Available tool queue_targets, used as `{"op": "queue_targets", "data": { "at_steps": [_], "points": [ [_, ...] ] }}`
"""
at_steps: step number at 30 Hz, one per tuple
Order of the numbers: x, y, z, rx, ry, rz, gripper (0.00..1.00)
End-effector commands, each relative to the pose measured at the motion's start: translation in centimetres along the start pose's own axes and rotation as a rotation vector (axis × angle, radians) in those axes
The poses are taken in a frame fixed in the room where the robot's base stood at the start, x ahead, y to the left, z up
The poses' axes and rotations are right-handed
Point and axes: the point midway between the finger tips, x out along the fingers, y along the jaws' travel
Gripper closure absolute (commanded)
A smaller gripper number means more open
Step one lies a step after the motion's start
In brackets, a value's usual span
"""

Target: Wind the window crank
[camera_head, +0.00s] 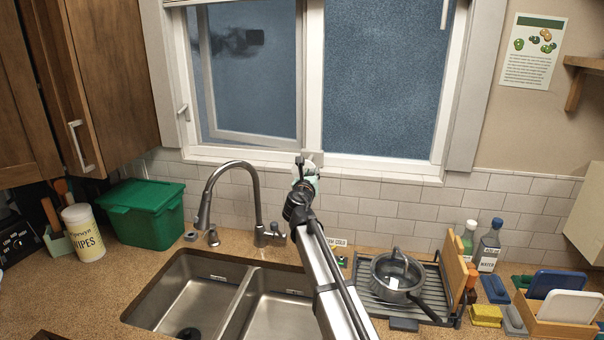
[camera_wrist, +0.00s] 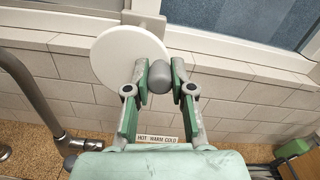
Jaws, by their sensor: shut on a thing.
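The window crank shows in the wrist view as a white round disc (camera_wrist: 128,56) with a rounded grey knob (camera_wrist: 160,78) at its lower right. It sits just below the window sill, in front of the tiles. My gripper (camera_wrist: 161,72) has green and grey fingers, one on each side of the knob, closed on it. In the head view my gripper (camera_head: 306,178) is at the sill under the window's middle post, and my arm hides most of the crank there. The left window sash (camera_head: 250,70) appears swung outward at an angle.
A tall faucet (camera_head: 258,200) and double sink (camera_head: 190,295) lie left of my arm. A dish rack (camera_head: 400,300) with a pot (camera_head: 397,272) stands to the right. A green bin (camera_head: 145,213) is at the left. A label strip (camera_wrist: 157,139) is on the tiles below the crank.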

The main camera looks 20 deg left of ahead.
Motion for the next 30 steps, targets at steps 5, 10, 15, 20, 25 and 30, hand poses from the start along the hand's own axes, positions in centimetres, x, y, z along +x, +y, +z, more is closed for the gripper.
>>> {"op": "queue_targets", "data": {
  "at_steps": [5, 10, 15, 20, 25, 30],
  "points": [
    [0.1, -0.1, 0.1, -0.001, 0.000, -0.002, 1.00],
    [0.1, 0.0, 0.2, -0.040, -0.001, -0.002, 1.00],
    [0.1, 0.1, 0.8, -0.212, 0.000, -0.002, 1.00],
    [0.1, 0.3, 1.2, -0.364, 0.001, -0.002, 1.00],
    [0.1, 0.3, 1.4, -0.421, 0.001, -0.002, 1.00],
    [0.1, 0.3, 1.4, -0.420, 0.000, -0.002, 1.00]
  ]
}}
